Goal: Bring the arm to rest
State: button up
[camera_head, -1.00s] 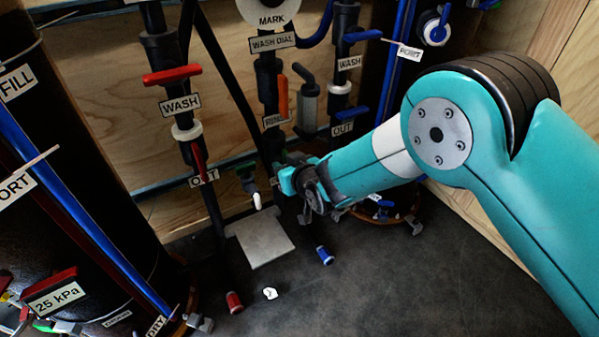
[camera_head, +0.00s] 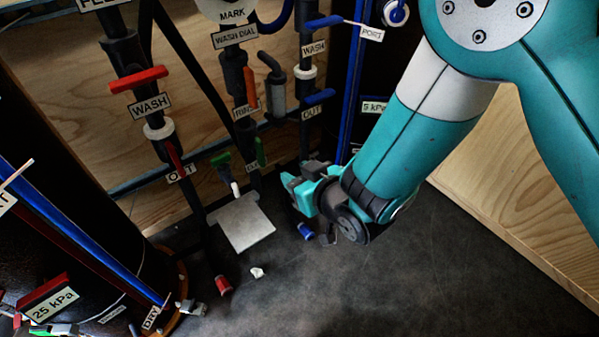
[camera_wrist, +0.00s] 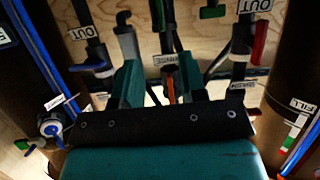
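My arm (camera_head: 415,130) is teal with a white band and comes in from the upper right, reaching steeply down. My gripper (camera_head: 293,190) is near the middle of the head view, in front of the pipework and above the dark floor. In the wrist view, two teal fingers (camera_wrist: 158,88) stand apart with a gap between them. The pipes and an orange handle (camera_wrist: 169,80) show behind that gap, and nothing is held. A blue spool-like piece (camera_head: 305,231) lies just below the gripper in the head view. I cannot tell the exact clearance.
A grey plate (camera_head: 243,222) is left of the gripper. A red piece (camera_head: 223,285) and a small white piece (camera_head: 257,272) lie on the floor. Labelled pipes with a red WASH handle (camera_head: 139,79) stand behind. A dark tank is at left. Floor at lower right is clear.

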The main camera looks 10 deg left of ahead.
dwell(0.4)
jog(key=d+r+m+g+h, duration=0.3)
jog(key=d+r+g+h, duration=0.1)
jog(key=d+r, duration=0.75)
jog(key=s+d+r+g+h+p, duration=0.1)
jog(key=s+d+r+g, duration=0.2)
jog(key=s+d+r, duration=0.4)
jog(key=s+d+r+g+h+p, duration=0.15)
jog(key=s+d+r, duration=0.35)
jog(key=s, duration=0.5)
notch_tip(320, 180, up, 28)
jog(key=d+p, duration=0.1)
jog(key=p, duration=2.7)
jog(key=shift+w+f, duration=0.15)
jog(key=shift+g+y, duration=0.25)
